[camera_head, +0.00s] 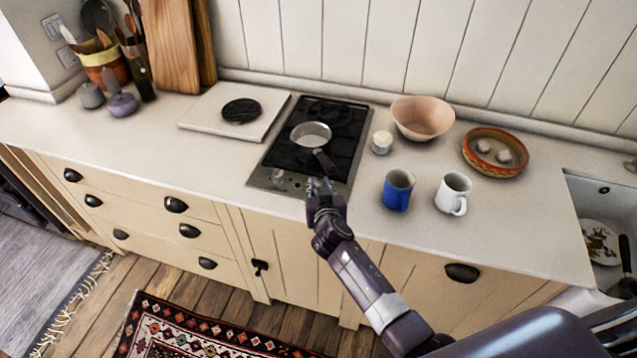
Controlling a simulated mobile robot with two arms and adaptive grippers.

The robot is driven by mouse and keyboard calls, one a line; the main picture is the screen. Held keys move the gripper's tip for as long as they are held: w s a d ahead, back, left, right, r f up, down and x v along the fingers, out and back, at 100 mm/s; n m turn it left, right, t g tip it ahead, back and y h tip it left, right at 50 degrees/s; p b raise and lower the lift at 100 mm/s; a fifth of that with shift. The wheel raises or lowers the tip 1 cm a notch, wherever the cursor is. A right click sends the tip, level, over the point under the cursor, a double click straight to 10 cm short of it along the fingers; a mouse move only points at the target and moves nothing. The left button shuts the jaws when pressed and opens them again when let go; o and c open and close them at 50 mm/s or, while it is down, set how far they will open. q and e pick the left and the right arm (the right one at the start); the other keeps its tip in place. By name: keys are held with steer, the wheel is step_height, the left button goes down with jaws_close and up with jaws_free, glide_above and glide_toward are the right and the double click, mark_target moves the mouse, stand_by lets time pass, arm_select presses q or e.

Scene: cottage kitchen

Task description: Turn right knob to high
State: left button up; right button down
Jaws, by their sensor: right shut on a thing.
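The stove (268,163) is a narrow cooktop with dark grates and a metal front strip, set into the white counter. A knob (278,176) shows at the left of the strip. The right knob is hidden behind my right gripper (319,187), which is at the strip's right part, shut on what appears to be that knob. The knob's setting cannot be read. A small pan (311,131) sits on the grates, its dark handle pointing toward my gripper. My left gripper is not in view.
Right of the stove stand a small white jar (381,142), a blue mug (398,191) and a white mug (454,194). A pinkish bowl (422,119) and a patterned dish (481,165) are behind them. A white board (205,114) lies left; the counter's front left is clear.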

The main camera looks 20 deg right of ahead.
steer(key=n+y+p, duration=0.2)
steer(key=shift+d+r+y, duration=0.2)
steer(key=shift+d+y, duration=0.1)
steer(key=shift+d, duration=0.1)
steer(key=shift+d+f+n+y+p, duration=0.1)
steer(key=shift+n+y+p, duration=0.2)
steer(key=shift+n+y, duration=0.55)
steer(key=shift+d+n+y, duration=0.1)
steer(key=shift+n+y, duration=0.55)
steer(key=shift+w+d+f+n+g+y+b, duration=0.1)
steer(key=shift+n+g+y+b, duration=0.2)
steer(key=shift+n+y, duration=0.25)
steer(key=shift+w+n+g+y+b, duration=0.1)
steer(key=shift+n+g+y+b, duration=0.2)
steer(key=shift+n+y, duration=0.25)
steer(key=shift+d+n+g+y+b, duration=0.1)
steer(key=shift+n+g+y+b, duration=0.5)
steer(key=shift+n+y+b, duration=0.55)
steer(key=shift+y, duration=0.25)
steer(key=c, duration=1.7)
jaws_free()
steer(key=shift+o, duration=0.2)
